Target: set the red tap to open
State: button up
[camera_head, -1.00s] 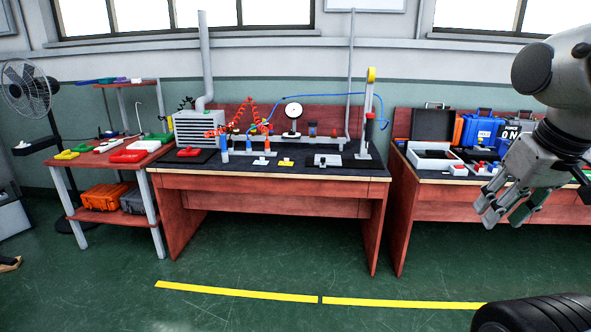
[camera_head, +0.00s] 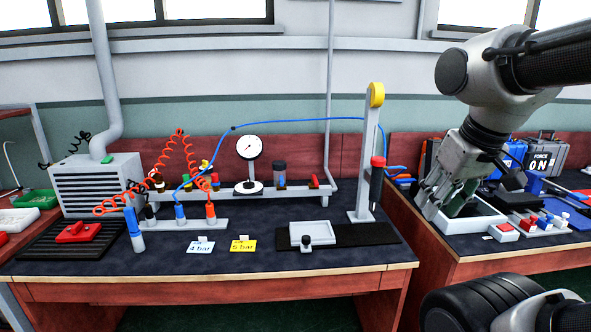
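A small red piece that looks like the red tap (camera_head: 315,181) sits at the right end of the grey rail (camera_head: 290,191) at the back of the middle bench. It looks upright or tilted, but it is too small to tell how its handle is set.
A grey post (camera_head: 365,160) with a red-and-black tool (camera_head: 377,180) stands between my gripper and the tap. A gauge (camera_head: 249,150), a blue hose (camera_head: 300,120) and a red coiled hose (camera_head: 160,168) are on the bench.

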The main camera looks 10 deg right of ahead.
aim_at(314, 182)
jog(key=i+z, duration=0.15)
jog(key=i, duration=0.35)
jog(key=i+j+z, duration=0.1)
jog(key=i, duration=0.4)
